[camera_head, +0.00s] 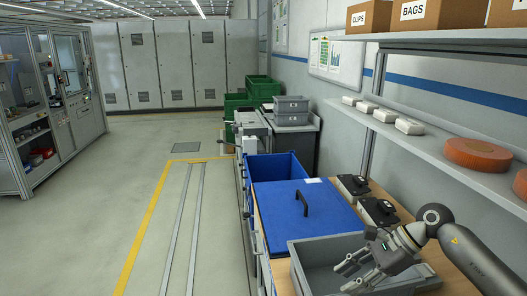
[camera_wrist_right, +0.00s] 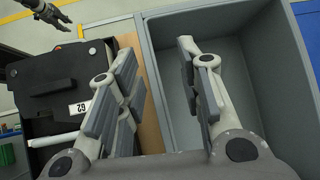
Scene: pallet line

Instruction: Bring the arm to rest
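My right arm (camera_head: 470,255) comes in from the lower right in the head view. My right gripper (camera_head: 358,276) is over the open grey bin (camera_head: 312,246), its fingers spread apart with nothing between them. In the right wrist view, the right gripper (camera_wrist_right: 158,88) is open, with one finger in front of the grey bin (camera_wrist_right: 265,75) and the other in front of a black case. What shows of the bin's inside is empty. A small dark gripper (camera_wrist_right: 48,14), probably my left one, shows at the top left of the wrist view; its opening is unclear. The head view shows no left arm.
A blue lid with a handle (camera_head: 325,218) lies beyond the bin. Black cases (camera_head: 378,211) sit beside it, below a shelf (camera_head: 440,152) holding white packs and orange discs. Cardboard boxes (camera_head: 430,15) stand above. The floor at left (camera_head: 110,190) is clear.

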